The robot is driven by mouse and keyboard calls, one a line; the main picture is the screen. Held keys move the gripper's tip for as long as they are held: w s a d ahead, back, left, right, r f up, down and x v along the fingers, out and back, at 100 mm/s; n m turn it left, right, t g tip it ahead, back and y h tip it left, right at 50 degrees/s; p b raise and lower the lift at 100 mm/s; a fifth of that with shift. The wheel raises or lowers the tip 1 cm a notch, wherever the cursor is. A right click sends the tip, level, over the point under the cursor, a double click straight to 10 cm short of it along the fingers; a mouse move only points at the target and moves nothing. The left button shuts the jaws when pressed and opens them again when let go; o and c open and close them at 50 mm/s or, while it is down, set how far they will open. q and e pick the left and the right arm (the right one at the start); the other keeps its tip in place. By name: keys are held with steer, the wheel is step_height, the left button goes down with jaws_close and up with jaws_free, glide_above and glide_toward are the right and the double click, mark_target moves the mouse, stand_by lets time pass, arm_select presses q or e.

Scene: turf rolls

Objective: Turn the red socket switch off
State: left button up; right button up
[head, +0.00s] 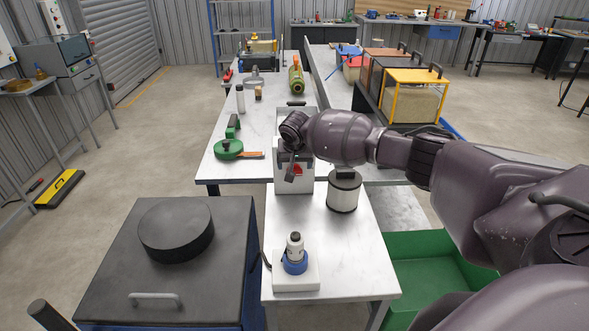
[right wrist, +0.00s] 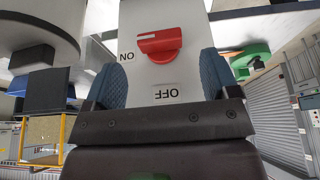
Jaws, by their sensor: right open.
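The red rotary switch (right wrist: 160,42) is on the face of a white box (right wrist: 185,15) in the right wrist view, with ON printed on its left and OFF below it. The knob lies roughly sideways, with a pale mark at its end towards ON. My right gripper (right wrist: 160,80) is open, its blue fingers on either side of the knob's lower area, with nothing between them gripped. In the head view my right gripper (head: 290,174) is in front of the white box (head: 294,187); a bit of red switch (head: 298,169) shows beside it. My left gripper is out of view.
A white-and-blue socket with a plug (head: 294,262) stands at the table's front. A black-and-white cylinder (head: 344,193) stands right of the box, close under my arm. A dark cabinet (head: 105,270) is at left, a green bin (head: 430,275) at right.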

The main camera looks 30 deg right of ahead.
mark_target(295, 171)
steer(key=shift+x, duration=2.05)
steer(key=c, duration=0.9)
